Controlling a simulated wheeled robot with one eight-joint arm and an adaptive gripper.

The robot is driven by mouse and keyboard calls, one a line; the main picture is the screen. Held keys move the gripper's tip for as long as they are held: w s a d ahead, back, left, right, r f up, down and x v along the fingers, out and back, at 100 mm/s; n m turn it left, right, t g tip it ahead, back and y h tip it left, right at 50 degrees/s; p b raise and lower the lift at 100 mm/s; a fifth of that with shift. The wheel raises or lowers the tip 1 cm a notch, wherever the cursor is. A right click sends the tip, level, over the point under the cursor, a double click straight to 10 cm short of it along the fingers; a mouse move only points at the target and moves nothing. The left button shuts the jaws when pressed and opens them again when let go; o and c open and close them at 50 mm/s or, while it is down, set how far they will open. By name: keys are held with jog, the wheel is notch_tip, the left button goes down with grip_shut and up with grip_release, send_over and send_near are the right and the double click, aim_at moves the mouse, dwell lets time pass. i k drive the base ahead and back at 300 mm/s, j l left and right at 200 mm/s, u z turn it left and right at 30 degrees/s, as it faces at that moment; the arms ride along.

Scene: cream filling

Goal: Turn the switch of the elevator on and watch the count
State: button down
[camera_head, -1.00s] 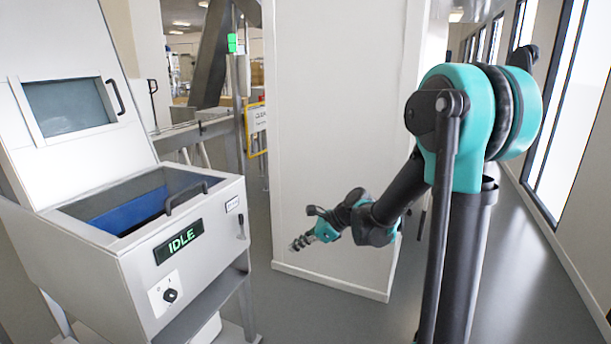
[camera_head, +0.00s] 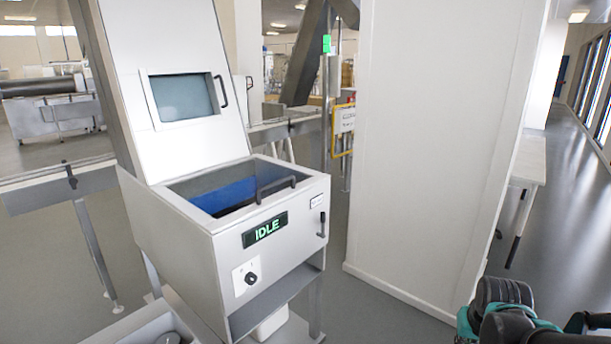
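The elevator (camera_head: 168,215) is a grey-white machine with a sloped upper housing and an open hopper with a blue inside, left of centre. A black display (camera_head: 265,230) on its front reads IDLE in green. Below it, a black rotary switch (camera_head: 251,279) sits on a white plate; its exact setting is too small to tell. My arm (camera_head: 505,312) shows only in part at the bottom right, well apart from the switch. My gripper is not clearly in view.
A white pillar (camera_head: 440,140) stands right of the machine. A black handle (camera_head: 276,188) spans the hopper's front edge. A small lever (camera_head: 321,224) is on the front's right side. A conveyor (camera_head: 60,187) runs at left. Grey floor lies open between machine and pillar.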

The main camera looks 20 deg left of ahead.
aim_at(250, 277)
jog(key=u, duration=1.65)
